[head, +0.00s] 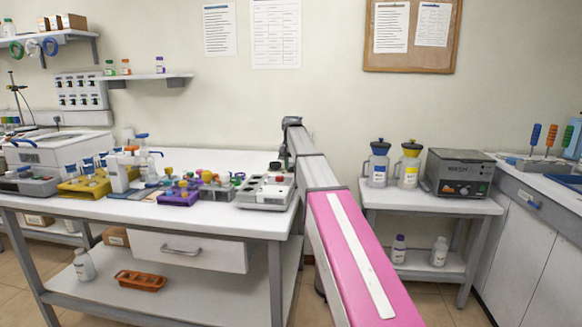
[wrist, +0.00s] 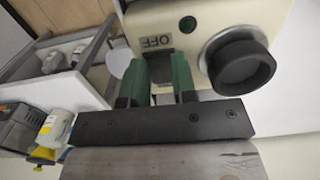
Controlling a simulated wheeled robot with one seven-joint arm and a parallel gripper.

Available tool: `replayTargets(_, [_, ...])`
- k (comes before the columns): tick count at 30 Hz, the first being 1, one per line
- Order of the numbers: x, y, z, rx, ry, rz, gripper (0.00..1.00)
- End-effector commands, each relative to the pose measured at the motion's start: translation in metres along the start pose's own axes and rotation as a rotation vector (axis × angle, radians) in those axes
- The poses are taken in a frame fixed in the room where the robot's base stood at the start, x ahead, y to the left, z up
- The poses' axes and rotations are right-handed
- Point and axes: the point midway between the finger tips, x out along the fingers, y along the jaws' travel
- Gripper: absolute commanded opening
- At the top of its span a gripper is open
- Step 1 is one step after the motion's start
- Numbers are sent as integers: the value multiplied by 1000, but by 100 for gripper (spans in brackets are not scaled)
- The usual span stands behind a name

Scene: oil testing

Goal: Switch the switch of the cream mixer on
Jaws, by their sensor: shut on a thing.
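The cream mixer (wrist: 185,50) fills the upper middle of the wrist view. Its front has an OFF label (wrist: 155,41), a small green round part (wrist: 187,24) and a large dark knob (wrist: 241,66). My gripper (wrist: 160,78) has its green-padded fingers against the front just below the label, left of the knob. It is shut on the switch, which is mostly hidden between the fingers. In the head view my arm reaches to the table's right end; the fingertips are hidden there, and I cannot clearly make out the mixer.
A pale device with dark round parts (head: 265,191) stands on the table beside my arm. Several racks and small vessels crowd the table to the left. A side table (head: 440,204) at the right holds two capped bottles and a dark box (head: 459,173). The table's back middle is clear.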

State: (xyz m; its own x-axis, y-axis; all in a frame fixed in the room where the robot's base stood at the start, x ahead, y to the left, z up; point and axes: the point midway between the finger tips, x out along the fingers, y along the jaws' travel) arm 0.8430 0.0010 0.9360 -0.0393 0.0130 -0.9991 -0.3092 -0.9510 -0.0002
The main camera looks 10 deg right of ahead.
Motion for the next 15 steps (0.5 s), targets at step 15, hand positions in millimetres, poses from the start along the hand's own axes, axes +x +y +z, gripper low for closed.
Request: replayTargets(15, [-1, 0, -2, 0, -89, 0, 38])
